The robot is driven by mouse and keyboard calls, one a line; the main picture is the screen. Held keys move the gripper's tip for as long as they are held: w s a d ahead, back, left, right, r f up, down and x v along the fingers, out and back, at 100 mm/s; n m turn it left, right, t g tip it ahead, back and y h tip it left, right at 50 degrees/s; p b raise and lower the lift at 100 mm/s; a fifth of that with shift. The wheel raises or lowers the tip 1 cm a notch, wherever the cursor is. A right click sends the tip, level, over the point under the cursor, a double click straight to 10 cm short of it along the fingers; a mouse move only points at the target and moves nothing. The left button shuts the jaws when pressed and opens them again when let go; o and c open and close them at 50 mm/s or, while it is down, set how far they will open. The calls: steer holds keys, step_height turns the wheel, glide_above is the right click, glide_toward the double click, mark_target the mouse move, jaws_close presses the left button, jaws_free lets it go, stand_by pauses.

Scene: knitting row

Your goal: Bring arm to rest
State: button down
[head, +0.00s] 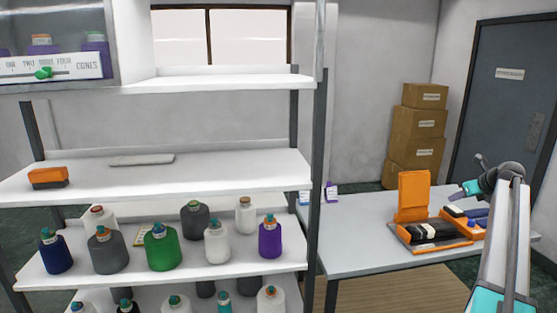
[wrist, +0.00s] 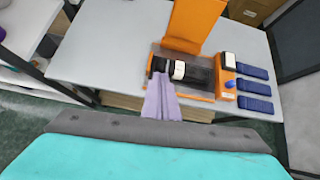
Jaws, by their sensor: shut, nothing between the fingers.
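My gripper (wrist: 160,82) shows in the wrist view as lilac fingers closed together, with nothing between them. In the head view my arm rises at the right edge and bends at the top, and the teal end of my gripper (head: 455,195) points left, over the right side of the table. In the wrist view the fingers overlap the front of an orange and black device (wrist: 203,76), in the line of sight. I cannot tell the gap between them.
The grey table (head: 350,233) bears the orange device with its raised flap (head: 413,195). White shelves (head: 200,178) with several cones stand at the left. Stacked boxes (head: 418,123) and a grey door (head: 503,100) are behind. The table's left half is mostly clear.

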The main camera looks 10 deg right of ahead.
steer(key=s+a+f+n+g+y+b, duration=0.1)
steer(key=s+a+f+n+g, duration=0.35)
steer(key=a+f, duration=1.35)
steer(key=a+f+n+g+y+b, duration=0.15)
steer(key=a+f+n, duration=0.65)
steer(key=a+f, duration=1)
steer(key=s+a+f+n+g+b, duration=0.1)
steer(key=s+a+f+n+g, duration=0.35)
steer(key=s+a+f, duration=0.75)
steer(key=s+a+f+n+g+b, duration=0.1)
steer(key=s+a+f+n+b, duration=0.1)
steer(key=s+a+f+n, duration=0.8)
steer(key=s+a+f+n+g+h, duration=0.1)
steer(key=s+f+n, duration=0.3)
steer(key=s, duration=0.8)
steer(key=s+a+f+n+g+h+b, duration=0.1)
steer(key=s+a+f+n+g, duration=0.1)
steer(key=s+f+n, duration=0.2)
steer(key=s+f, duration=0.3)
steer(key=s, duration=0.5)
steer(key=shift+g+b, duration=0.3)
steer(key=shift+g, duration=0.05)
steer(key=shift+s+h, duration=0.1)
steer(key=shift+h, duration=0.15)
